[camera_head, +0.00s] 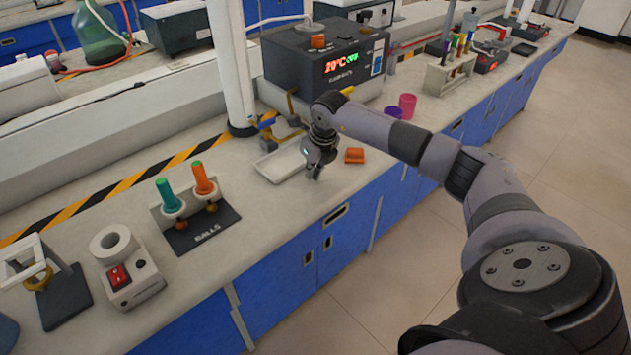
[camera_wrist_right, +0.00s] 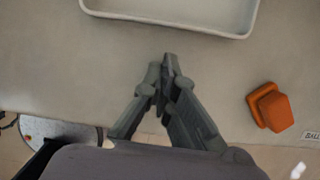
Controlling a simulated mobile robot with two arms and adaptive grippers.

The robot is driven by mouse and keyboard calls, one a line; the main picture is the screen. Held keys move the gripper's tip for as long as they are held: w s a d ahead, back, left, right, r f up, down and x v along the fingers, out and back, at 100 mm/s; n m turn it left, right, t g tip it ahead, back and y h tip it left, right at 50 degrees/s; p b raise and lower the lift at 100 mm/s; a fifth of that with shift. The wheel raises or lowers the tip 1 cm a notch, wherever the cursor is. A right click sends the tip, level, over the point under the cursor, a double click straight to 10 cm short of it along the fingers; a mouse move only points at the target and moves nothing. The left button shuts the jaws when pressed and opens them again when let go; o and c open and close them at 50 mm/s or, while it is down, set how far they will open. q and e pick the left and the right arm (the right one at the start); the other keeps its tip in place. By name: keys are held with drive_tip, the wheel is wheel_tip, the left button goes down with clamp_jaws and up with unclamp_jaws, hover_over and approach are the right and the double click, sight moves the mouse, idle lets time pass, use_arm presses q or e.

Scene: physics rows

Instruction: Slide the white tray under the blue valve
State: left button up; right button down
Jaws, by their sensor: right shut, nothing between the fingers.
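The white tray (camera_head: 280,163) lies on the bench in the head view, left of my right gripper. Its near rim also shows at the top of the right wrist view (camera_wrist_right: 175,21). My right gripper (camera_head: 316,174) is low over the bench beside the tray, with its fingers together and empty. In the right wrist view the fingertips (camera_wrist_right: 167,62) are apart from the tray's rim. The blue valve (camera_head: 267,123) is on the brassy pipework behind the tray, partly crowded by the pipes. My left gripper is out of view.
An orange block (camera_head: 354,155) lies just right of my right gripper; it also shows in the right wrist view (camera_wrist_right: 269,106). A heater box (camera_head: 325,60) stands behind. Purple and pink cups (camera_head: 407,105) are farther right. A ball stand (camera_head: 190,205) is at left.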

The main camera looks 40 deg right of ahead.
drive_tip(key=shift+s, duration=0.15)
wheel_tip(320, 180, up, 8)
drive_tip(key=p, duration=0.5)
idle(0.6)
idle(0.4)
